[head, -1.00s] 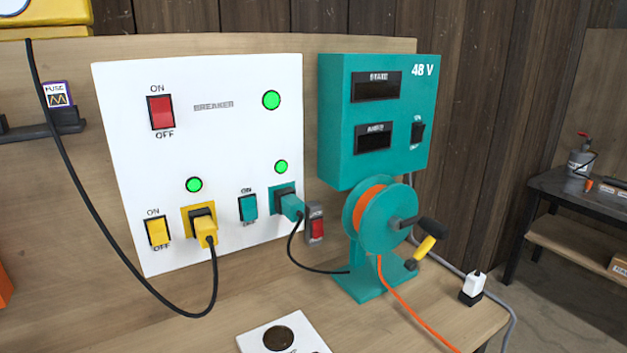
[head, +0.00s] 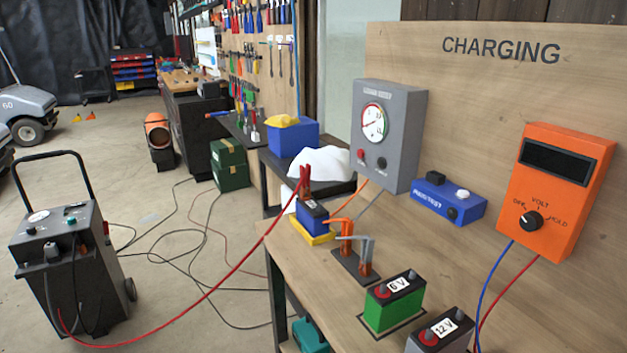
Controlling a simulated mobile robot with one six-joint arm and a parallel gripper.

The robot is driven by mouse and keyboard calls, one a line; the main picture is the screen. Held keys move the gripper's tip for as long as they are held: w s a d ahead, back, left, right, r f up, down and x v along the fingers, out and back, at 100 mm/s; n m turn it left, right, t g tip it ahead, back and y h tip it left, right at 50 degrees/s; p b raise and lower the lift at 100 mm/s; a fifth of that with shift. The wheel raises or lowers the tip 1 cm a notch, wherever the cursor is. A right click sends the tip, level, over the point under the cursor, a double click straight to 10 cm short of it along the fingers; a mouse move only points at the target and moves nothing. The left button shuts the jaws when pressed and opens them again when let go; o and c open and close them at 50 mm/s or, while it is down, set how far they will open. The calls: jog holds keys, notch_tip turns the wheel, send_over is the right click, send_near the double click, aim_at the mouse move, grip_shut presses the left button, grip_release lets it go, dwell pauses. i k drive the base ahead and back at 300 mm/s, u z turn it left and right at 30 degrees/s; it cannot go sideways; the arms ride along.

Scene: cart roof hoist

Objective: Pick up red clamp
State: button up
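A red clamp (head: 304,180) stands upright at the small blue battery (head: 312,221) on the bench's far left part. A red cable (head: 225,277) runs from it down to the wheeled grey charger (head: 72,263) on the floor at left. Whether its jaws grip a battery terminal is too small to tell. The battery sits on a yellow base (head: 316,238). My gripper is not in view.
Close by stand orange and grey bent pieces on a dark base (head: 355,266). A green 6 V battery (head: 394,301), a grey 12 V battery (head: 441,333), a gauge box (head: 390,135) and an orange meter (head: 556,190) are to the right. Cables lie across the floor.

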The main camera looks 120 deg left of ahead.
aim_at(304, 187)
jog(key=u, duration=0.05)
jog(key=k, duration=0.2)
jog(key=u, duration=3.3)
jog(key=k, duration=0.35)
jog(key=u, duration=2.1)
